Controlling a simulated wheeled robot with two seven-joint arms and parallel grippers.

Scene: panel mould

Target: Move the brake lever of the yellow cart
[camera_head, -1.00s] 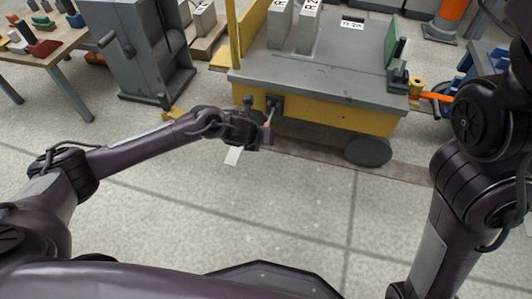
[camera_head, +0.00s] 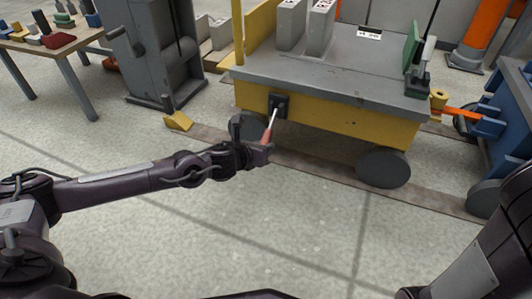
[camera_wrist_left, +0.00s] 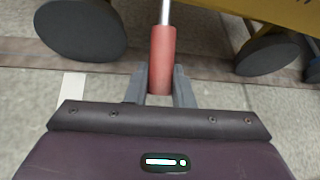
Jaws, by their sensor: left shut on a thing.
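The yellow cart (camera_head: 330,118) stands in the middle of the head view, with a grey top and dark wheels. Its brake lever (camera_head: 268,131) is a metal rod with a red grip, coming out of a dark bracket (camera_head: 279,106) on the cart's side. The lever slants down and toward me. My left gripper (camera_head: 264,150) is shut on the red grip near its lower end. In the left wrist view the red grip (camera_wrist_left: 162,55) lies between the two grey fingers (camera_wrist_left: 159,88). The right gripper is not in view; only part of my right arm shows at lower right.
Grey blocks (camera_head: 291,25) and a green part (camera_head: 412,47) stand on the cart top. An orange bar (camera_head: 458,107) joins the cart to a blue cart (camera_head: 510,125) at right. A yellow wedge (camera_head: 178,121) lies on the floor at left. The floor in front is clear.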

